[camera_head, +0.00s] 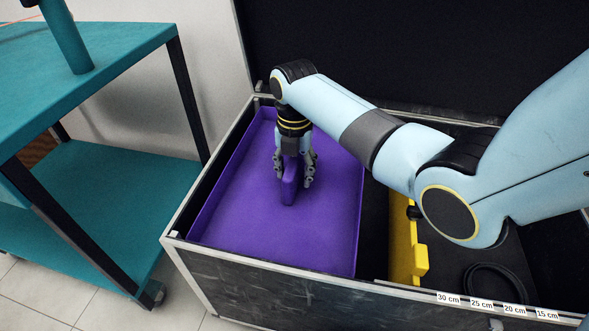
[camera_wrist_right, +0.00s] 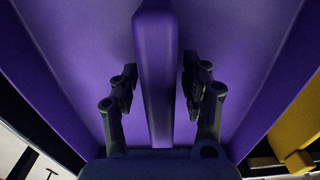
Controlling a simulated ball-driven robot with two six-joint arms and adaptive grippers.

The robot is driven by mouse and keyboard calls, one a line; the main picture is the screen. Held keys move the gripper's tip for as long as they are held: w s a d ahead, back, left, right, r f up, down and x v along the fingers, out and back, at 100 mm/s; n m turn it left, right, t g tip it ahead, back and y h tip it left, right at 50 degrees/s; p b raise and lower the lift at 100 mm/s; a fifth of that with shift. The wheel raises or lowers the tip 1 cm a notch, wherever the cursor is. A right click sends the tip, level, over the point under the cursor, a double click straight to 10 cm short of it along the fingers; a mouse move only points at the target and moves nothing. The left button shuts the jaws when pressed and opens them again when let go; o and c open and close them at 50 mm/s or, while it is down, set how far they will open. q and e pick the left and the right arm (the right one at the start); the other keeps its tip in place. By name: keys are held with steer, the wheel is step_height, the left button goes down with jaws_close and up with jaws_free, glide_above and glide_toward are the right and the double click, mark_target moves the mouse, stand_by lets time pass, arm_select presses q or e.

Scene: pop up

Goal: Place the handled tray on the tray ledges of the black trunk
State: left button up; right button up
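The purple handled tray (camera_head: 240,215) lies inside the left part of the open black trunk (camera_head: 270,295), its rim a little below the trunk's edge. The ledges are hidden, so I cannot tell whether it rests on them. Its upright central handle (camera_head: 289,188) also shows in the right wrist view (camera_wrist_right: 156,70). My right gripper (camera_head: 294,178) points down over the tray, with one finger on each side of the handle. In the right wrist view the fingers (camera_wrist_right: 157,85) stand apart, with narrow gaps beside the handle. My left gripper is not in view.
A yellow piece (camera_head: 405,250) and a coiled black cable (camera_head: 495,285) lie in the trunk's right part. Size labels (camera_head: 481,303) mark the front rim. The raised black lid (camera_head: 400,50) stands behind. A teal cart (camera_head: 90,70) is at left.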

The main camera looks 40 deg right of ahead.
steer(key=shift+r, duration=0.3)
step_height(320, 180, up, 5)
steer(key=p, duration=0.2)
steer(key=shift+w+p, duration=0.1)
steer(key=shift+p, duration=0.3)
step_height(320, 180, up, 7)
steer(key=p, duration=0.3)
steer(key=shift+f, duration=0.1)
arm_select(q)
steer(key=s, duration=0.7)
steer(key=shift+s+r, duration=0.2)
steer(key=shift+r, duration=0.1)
arm_select(e)
steer(key=shift+f, duration=0.1)
